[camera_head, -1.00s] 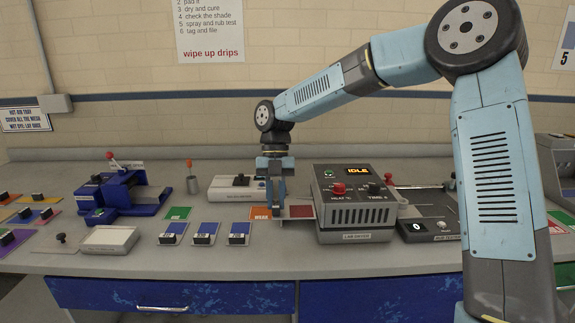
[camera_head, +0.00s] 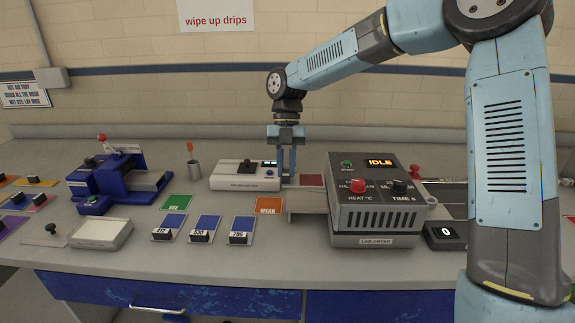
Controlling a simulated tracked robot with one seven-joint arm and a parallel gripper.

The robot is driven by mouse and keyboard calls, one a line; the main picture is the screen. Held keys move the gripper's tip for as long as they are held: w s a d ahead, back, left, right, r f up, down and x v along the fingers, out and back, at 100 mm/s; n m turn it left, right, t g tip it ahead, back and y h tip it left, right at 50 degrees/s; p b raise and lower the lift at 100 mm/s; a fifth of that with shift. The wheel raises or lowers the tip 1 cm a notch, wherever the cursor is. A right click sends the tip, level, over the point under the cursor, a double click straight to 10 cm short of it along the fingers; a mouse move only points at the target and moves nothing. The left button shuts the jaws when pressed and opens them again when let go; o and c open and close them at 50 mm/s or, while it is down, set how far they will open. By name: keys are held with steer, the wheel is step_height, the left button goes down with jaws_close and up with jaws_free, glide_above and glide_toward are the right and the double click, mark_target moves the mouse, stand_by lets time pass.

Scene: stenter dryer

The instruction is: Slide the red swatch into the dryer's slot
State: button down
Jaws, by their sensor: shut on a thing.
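The dark red swatch (camera_head: 311,180) shows just left of the dryer, close to its left side. My gripper (camera_head: 287,178) points down at the left end of the swatch and is shut on it. The fingers hide the gripped end. The grey lab dryer (camera_head: 376,215) has an IDLE display, a red knob and a black knob on its sloped top. A pale ledge (camera_head: 303,202) sticks out from its left side. The slot opening itself cannot be made out, nor whether the swatch touches the ledge.
An orange WEAR card (camera_head: 268,206) lies in front of my gripper. Several blue swatch cards (camera_head: 208,222) lie left of it. A white instrument (camera_head: 244,176) stands just left of my gripper. A blue device (camera_head: 120,178) and a pale tray (camera_head: 100,233) are farther left.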

mark_target(306, 176)
steer(key=shift+w+d, duration=0.2)
steer(key=shift+w+f, duration=0.1)
steer(key=shift+w, duration=0.1)
steer(key=shift+f, duration=2.4)
steer(key=shift+d+f, duration=0.1)
steer(key=shift+f, duration=0.75)
steer(key=shift+d, duration=0.4)
steer(key=shift+d, duration=0.6)
steer(key=shift+d, duration=0.2)
steer(key=shift+d, duration=1.15)
